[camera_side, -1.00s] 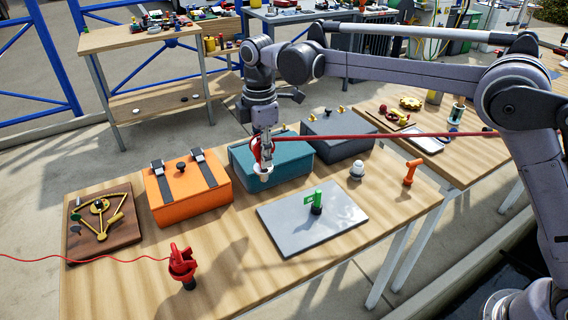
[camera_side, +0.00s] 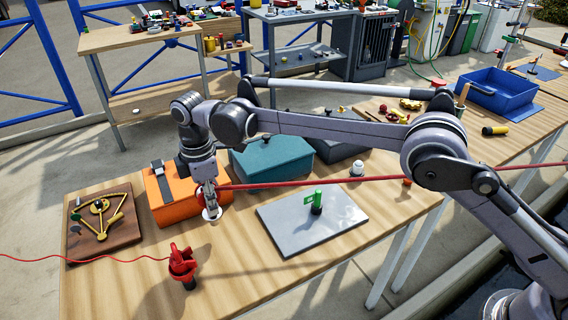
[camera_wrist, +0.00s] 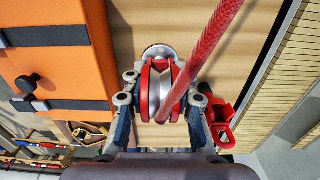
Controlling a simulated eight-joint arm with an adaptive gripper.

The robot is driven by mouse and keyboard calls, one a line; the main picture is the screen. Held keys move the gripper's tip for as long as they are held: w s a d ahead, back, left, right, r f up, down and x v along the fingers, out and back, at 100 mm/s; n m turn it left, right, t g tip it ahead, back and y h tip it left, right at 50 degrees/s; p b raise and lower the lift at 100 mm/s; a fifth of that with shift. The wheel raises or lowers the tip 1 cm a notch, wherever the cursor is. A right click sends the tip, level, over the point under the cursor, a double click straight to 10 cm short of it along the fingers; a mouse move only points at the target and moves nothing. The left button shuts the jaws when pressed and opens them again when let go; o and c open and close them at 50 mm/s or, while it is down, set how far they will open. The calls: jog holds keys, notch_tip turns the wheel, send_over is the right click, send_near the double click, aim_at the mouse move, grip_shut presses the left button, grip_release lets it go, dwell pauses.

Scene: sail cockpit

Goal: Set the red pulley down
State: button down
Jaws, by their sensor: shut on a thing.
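The red pulley (camera_wrist: 157,90) has red cheeks and a pale wheel. My gripper (camera_side: 211,196) is shut on it, with a finger on each side in the wrist view (camera_wrist: 157,112). In the side view the pulley (camera_side: 210,208) hangs above the wooden bench, in front of the orange box (camera_side: 172,196). A red rope (camera_side: 300,183) runs from the pulley to the right. A white round base shows at the pulley's lower end. My fingers partly hide the pulley in the side view.
A red fitting (camera_side: 182,262) on a black base stands at the front, with a thin red line. A grey plate (camera_side: 290,235) bears a green piece (camera_side: 315,200). A brown board (camera_side: 100,235) lies at left. A teal box (camera_side: 270,157) stands behind. Bare wood lies between.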

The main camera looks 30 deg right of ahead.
aim_at(214, 221)
jog(key=shift+f, duration=1.9)
jog(key=shift+f, duration=0.1)
jog(key=c, duration=1.1)
grip_release()
jog(key=shift+f, duration=0.1)
jog(key=shift+o, duration=0.2)
